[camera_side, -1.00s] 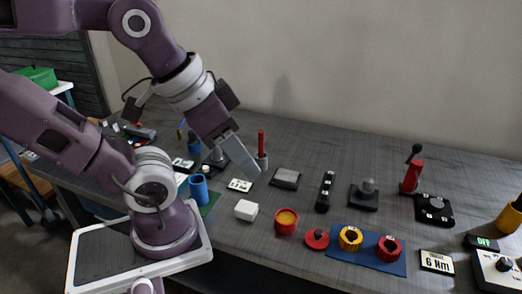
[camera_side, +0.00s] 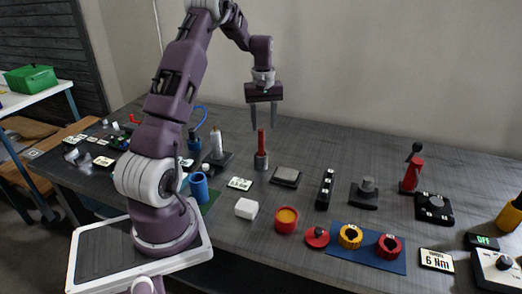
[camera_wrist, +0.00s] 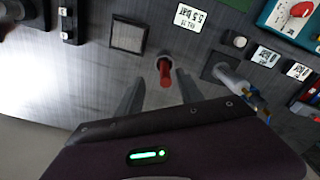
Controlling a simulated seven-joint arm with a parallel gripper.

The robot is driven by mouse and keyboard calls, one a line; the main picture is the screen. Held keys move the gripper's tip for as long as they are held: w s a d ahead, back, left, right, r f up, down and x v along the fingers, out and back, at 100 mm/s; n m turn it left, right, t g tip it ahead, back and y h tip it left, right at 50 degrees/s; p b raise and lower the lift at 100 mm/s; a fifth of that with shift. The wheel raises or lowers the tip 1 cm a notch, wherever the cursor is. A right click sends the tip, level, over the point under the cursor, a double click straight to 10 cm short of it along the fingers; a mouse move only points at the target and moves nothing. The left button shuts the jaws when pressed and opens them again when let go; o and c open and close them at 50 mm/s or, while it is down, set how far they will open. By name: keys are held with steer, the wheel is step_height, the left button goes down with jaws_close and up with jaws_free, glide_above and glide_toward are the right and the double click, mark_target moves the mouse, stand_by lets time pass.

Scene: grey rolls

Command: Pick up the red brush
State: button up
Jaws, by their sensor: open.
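The red brush (camera_side: 261,142) stands upright in a small grey holder (camera_side: 261,161) towards the back of the table. My gripper (camera_side: 262,127) is open and points down, with its fingers above and around the upper part of the brush in the side view. In the wrist view the red brush (camera_wrist: 165,72) shows between the two open fingers (camera_wrist: 158,95), near their tips. I cannot tell whether a finger touches it. The lower part of the brush is hidden in the holder.
A white cylinder on a dark base (camera_side: 216,145) stands left of the brush. A grey pad (camera_side: 286,176) lies to its right, a blue cup (camera_side: 199,188) and a white block (camera_side: 246,208) in front. A red and black tool (camera_side: 413,170) stands further right.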

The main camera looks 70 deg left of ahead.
mark_target(261, 155)
steer(key=a+f, duration=0.2)
steer(key=f, duration=0.1)
steer(key=shift+s+a+n, duration=0.15)
steer(key=shift+s+n, duration=0.25)
steer(key=f, duration=0.7)
steer(key=shift+w+d, duration=0.25)
steer(key=shift+w, duration=0.1)
steer(key=shift+r, duration=0.1)
jaws_close()
